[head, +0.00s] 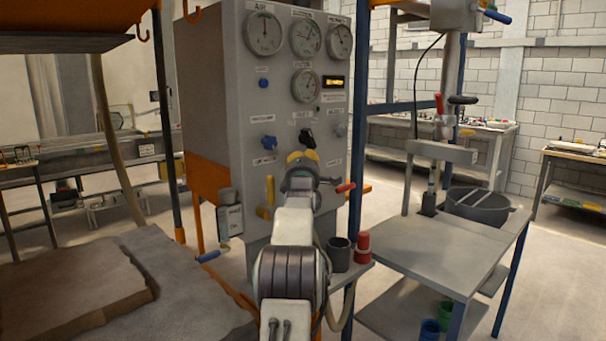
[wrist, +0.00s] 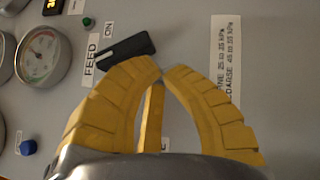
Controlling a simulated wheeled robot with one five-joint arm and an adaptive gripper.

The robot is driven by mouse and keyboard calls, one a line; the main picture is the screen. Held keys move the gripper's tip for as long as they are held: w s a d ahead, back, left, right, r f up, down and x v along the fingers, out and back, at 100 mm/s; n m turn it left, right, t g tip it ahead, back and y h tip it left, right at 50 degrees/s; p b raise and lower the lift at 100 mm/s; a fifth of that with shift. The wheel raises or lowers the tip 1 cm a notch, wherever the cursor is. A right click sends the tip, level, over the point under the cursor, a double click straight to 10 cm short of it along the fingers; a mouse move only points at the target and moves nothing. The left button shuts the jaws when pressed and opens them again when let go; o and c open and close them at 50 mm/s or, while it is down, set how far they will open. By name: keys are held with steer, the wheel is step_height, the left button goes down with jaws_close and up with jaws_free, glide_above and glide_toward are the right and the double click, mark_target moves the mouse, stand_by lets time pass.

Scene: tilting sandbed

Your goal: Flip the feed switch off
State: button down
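The feed switch (head: 307,138) is a black lever on the grey panel, just above my gripper in the head view. In the wrist view the black lever (wrist: 128,47) lies slanted beside the labels FEED and ON. My gripper (head: 302,156) has yellow fingers and is in front of the panel, just below the switch. In the wrist view its fingertips (wrist: 161,72) come together close to the lever's end, with nothing seen held between them. I cannot tell whether they touch the lever. The fingers hide part of the panel below the switch.
Gauges (head: 305,85) and a lit display (head: 335,82) sit above the switch. A blue knob (head: 269,143) is to its left; a red-handled valve (head: 346,187) is to the lower right. A sandbed (head: 190,285) lies at lower left, a grey table (head: 440,240) at right.

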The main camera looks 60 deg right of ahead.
steer(key=v, duration=1)
stand_by(1.0)
